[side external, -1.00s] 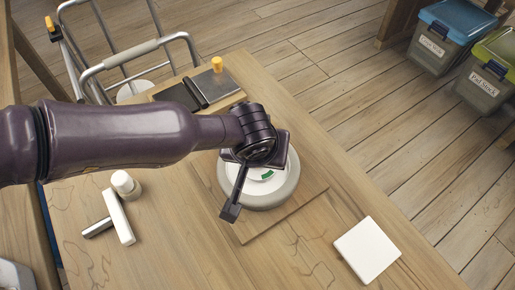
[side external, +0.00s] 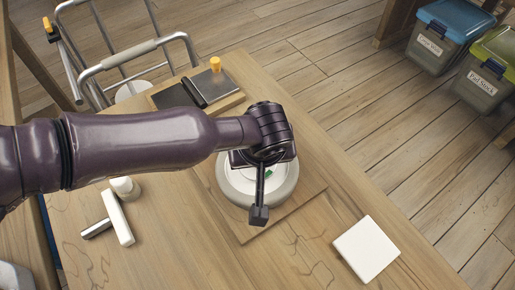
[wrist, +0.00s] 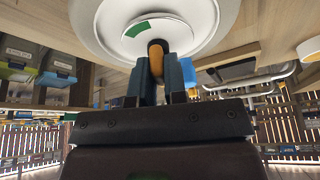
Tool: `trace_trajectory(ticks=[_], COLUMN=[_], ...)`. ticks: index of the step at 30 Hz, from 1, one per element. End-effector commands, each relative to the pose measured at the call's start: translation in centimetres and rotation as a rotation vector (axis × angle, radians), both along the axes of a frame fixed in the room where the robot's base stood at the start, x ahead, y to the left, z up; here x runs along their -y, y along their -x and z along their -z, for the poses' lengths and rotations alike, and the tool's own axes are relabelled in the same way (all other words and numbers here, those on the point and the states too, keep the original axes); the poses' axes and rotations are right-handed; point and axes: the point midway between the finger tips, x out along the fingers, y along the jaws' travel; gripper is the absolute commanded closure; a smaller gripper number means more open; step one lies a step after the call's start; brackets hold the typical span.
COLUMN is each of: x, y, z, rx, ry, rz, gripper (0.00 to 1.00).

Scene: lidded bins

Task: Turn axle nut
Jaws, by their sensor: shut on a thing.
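A round grey wheel (side external: 290,190) with a white disc face lies flat on a wooden board; it also fills the top of the wrist view (wrist: 215,40). A green arc mark (wrist: 135,28) is on its white face. At its centre is the axle nut (wrist: 156,66), orange with a dark top, standing between my fingers. My gripper (wrist: 157,57) is shut on the nut from above, a blue-grey finger on each side. In the side view, my wrist hides the nut, my fingertips and much of the wheel face.
A white square block (side external: 366,249) lies right of the board (side external: 300,207). Labelled bins (side external: 443,38) stand on the floor.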

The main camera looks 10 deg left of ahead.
Motion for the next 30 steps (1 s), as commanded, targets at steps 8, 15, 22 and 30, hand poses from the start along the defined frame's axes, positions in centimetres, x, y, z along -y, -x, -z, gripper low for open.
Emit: trace_trajectory(ticks=[8, 15, 22, 30], x=[0.0, 0.0, 0.5, 1.3], y=[0.1, 0.1, 1.1, 3.2], z=[0.0, -0.1, -2.8, -8.3], rx=[-0.004, -0.002, -0.001, -0.001], ry=[-0.001, 0.000, 0.005, 0.004], rz=[0.000, 0.001, 0.002, 0.002], gripper=[0.62, 0.62, 0.62, 0.62])
